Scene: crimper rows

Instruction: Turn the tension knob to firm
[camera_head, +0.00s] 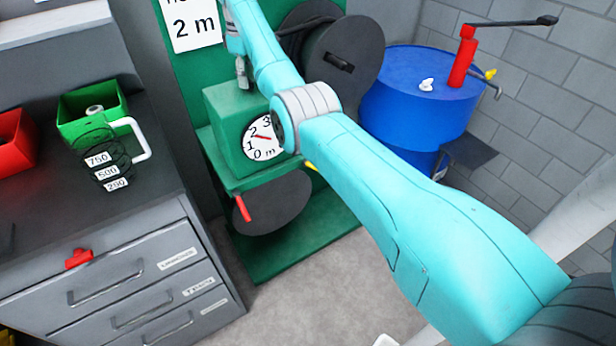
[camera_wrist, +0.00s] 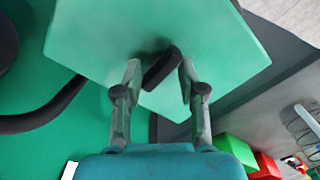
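A dark, elongated knob (camera_wrist: 161,68) sits on a face of the green box in the wrist view, lying slanted. My gripper (camera_wrist: 159,75) is open, with one fingertip on each side of the knob. The right fingertip looks very near the knob; I cannot tell whether it touches. In the head view my gripper (camera_head: 243,75) is at the top of the green box (camera_head: 225,110), and the knob is hidden there. No firm marking can be read in either view.
A round dial (camera_head: 263,137) is on the box front, partly behind my arm. A dark reel (camera_head: 343,60) and a blue drum (camera_head: 415,95) stand to the right. A grey drawer cabinet (camera_head: 125,270) with a green bin (camera_head: 92,112) is at left.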

